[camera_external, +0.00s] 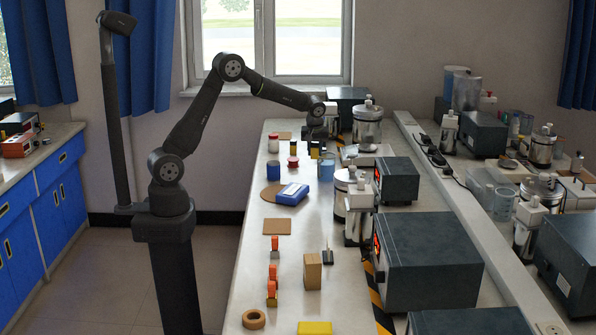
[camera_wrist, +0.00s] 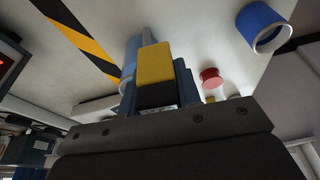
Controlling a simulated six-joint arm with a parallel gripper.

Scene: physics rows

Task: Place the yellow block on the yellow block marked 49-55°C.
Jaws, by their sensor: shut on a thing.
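My gripper (camera_external: 317,138) is at the far end of the long white bench, low over its top. In the wrist view my gripper (camera_wrist: 156,85) is shut on a yellow block (camera_wrist: 155,62) with a black lower part, held between the two fingers. In the external view a yellow-and-black block (camera_external: 314,149) shows just below the gripper. A second yellow block with a dark top (camera_external: 293,147) stands just left of it. Another yellow block (camera_external: 314,328) lies at the near edge of the picture. No 49-55°C marking is readable.
A red-topped spool (camera_external: 293,161) and blue cylinders (camera_external: 326,168) stand close to the gripper. A blue-and-white box (camera_external: 292,194) lies mid-bench. Orange-topped blocks (camera_external: 272,290), a wooden block (camera_external: 312,271) and a tape ring (camera_external: 254,319) are nearer. Dark instruments (camera_external: 396,180) line the right.

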